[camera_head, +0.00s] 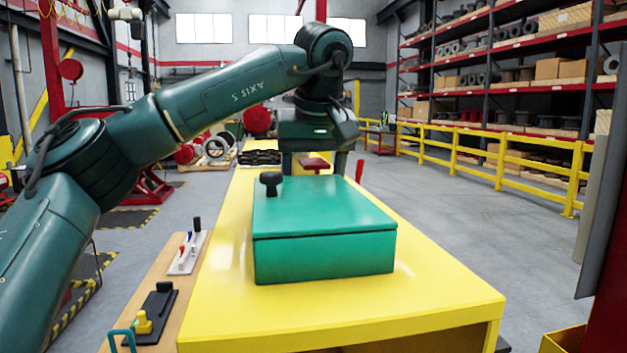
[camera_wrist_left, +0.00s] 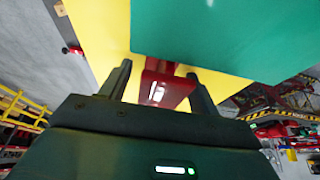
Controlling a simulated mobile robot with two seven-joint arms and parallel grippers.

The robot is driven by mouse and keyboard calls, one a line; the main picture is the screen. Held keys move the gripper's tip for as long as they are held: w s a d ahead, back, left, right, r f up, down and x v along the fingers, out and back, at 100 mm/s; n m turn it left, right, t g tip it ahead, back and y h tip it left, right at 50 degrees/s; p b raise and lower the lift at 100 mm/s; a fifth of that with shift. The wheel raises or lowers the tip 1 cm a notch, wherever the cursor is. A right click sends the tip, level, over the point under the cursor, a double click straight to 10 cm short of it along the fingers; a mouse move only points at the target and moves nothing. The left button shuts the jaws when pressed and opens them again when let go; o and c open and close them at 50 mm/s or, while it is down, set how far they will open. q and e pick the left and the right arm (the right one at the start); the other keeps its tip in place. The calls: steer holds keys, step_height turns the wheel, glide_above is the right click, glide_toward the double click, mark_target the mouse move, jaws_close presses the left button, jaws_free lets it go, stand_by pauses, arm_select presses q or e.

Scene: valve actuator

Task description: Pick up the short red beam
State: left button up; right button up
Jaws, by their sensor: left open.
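The red beam (camera_wrist_left: 168,88) shows in the left wrist view beside the green box (camera_wrist_left: 225,35), between the two fingers of my left gripper (camera_wrist_left: 159,70). The fingers are open, with a gap visible on the left side; whether the right finger touches the beam I cannot tell. In the head view a red piece (camera_head: 314,163) shows behind the green box (camera_head: 325,240), below my left wrist. My right gripper is in neither view.
The green box with a black knob (camera_head: 270,181) stands on the yellow table (camera_head: 440,296). A red handle (camera_head: 359,170) rises behind the box. A wooden side board (camera_head: 155,270) carries switches on the left. The table's front right is clear.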

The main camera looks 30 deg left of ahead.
arm_select(q)
steer(key=c, duration=1.3)
steer(key=shift+c, duration=0.2)
steer(key=shift+r, duration=0.2)
